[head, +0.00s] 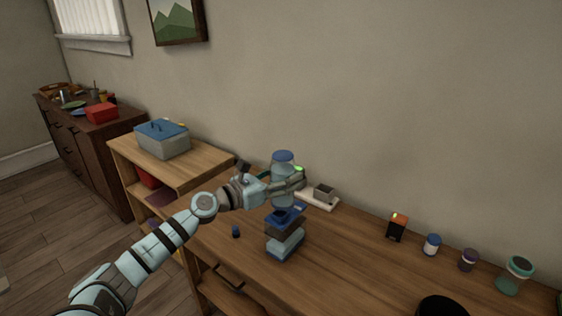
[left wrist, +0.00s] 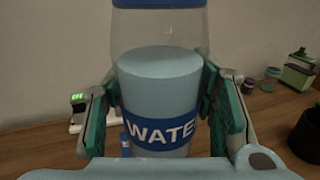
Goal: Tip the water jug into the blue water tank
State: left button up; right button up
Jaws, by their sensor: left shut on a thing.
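The water jug (head: 283,168) is a clear, bluish container with a blue top. In the left wrist view the jug (left wrist: 160,85) stands upright, with pale water inside and a blue band lettered "WATE". My left gripper (head: 285,184) is shut on it, with a finger on each side. In the head view the jug shows just above the blue water tank (head: 284,244), a stacked unit with blue and dark layers on the wooden bench. The gripper and jug partly hide the tank's top, and I cannot tell the gap between them. My right gripper is not in view.
A white device (head: 318,201) lies behind the jug. A small dark-blue cap (head: 236,231) lies left of the tank. An orange-and-black box (head: 397,227) and several small jars stand to the right. A black round object (head: 442,306) is at the front. Bench between is clear.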

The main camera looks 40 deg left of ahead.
pick_arm(q)
jog(key=shift+w+a+r+y, duration=0.2)
jog(key=shift+a+r, duration=0.1)
jog(key=shift+a, duration=0.15)
jog(key=shift+w+a+r+y, duration=0.1)
jog(key=shift+w+a+r, duration=0.05)
jog(key=shift+a+r, duration=0.2)
jog(key=shift+f, duration=0.1)
jog(key=shift+n, duration=0.3)
jog(key=shift+d+f+n+t+b, duration=0.3)
jog(key=shift+d+f+n+b, duration=0.15)
jog(key=shift+f+n, duration=0.4)
jog(key=d+f+n, duration=0.1)
jog(key=n, duration=0.1)
jog(key=d+f+n+t+b, duration=0.1)
jog(key=d+f+n+b, duration=0.1)
jog(key=n, duration=0.1)
jog(key=shift+f+n+y, duration=0.15)
jog(key=shift+n+y, duration=0.15)
jog(key=shift+n, duration=0.05)
jog(key=f+n+b, duration=0.1)
jog(key=n, duration=0.1)
jog(key=d+f+n+t+y+b, duration=0.1)
jog(key=n, duration=0.1)
jog(key=shift+d+b, duration=0.1)
jog(key=shift+b, duration=0.2)
